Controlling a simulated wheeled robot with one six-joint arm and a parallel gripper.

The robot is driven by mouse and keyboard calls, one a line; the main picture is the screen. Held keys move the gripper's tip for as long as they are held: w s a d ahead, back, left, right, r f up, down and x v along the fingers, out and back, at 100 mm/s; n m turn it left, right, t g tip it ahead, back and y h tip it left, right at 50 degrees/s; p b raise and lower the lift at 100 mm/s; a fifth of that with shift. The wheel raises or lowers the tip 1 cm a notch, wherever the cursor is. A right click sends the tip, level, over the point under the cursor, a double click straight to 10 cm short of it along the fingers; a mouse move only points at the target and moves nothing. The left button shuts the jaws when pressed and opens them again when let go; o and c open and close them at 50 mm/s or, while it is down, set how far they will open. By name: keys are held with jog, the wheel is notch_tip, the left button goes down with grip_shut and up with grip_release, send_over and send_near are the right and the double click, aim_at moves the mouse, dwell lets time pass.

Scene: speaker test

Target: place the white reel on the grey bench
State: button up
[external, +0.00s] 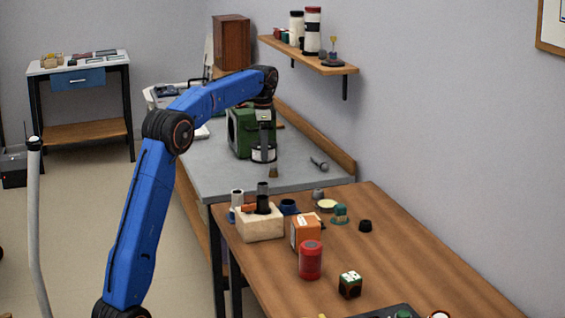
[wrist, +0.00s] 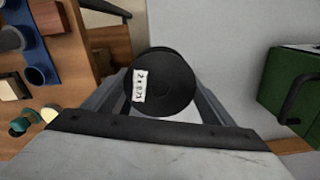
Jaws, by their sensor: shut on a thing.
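The white reel (external: 263,154) shows a pale winding between black ends in the external view. In the wrist view its round black end (wrist: 172,82) faces the camera and carries a small white label. My gripper (external: 263,141) points down over the grey bench (external: 212,178) and is shut on the reel. In the wrist view the grey fingers of my gripper (wrist: 162,100) lie on both sides of it. The bench surface (wrist: 215,35) shows beyond the reel. I cannot tell whether the reel's lower end touches the bench.
A green device (external: 239,133) stands on the bench just left of the reel. A small brown item (external: 273,172) and a microphone (external: 319,163) lie nearby. The wooden table (external: 420,250) in front holds several items. The bench's near left part is clear.

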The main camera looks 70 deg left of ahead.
jog(key=s+a+n, duration=0.3)
jog(key=s+a, duration=0.7)
jog(key=a, duration=0.1)
jog(key=shift+s+f, duration=0.15)
jog(key=shift+f, duration=2.5)
jog(key=shift+s+f, duration=0.15)
jog(key=shift+f, duration=2.5)
jog(key=shift+f, duration=0.15)
jog(key=o, duration=1.2)
jog(key=shift+o, duration=0.2)
notch_tip(320, 180, up, 12)
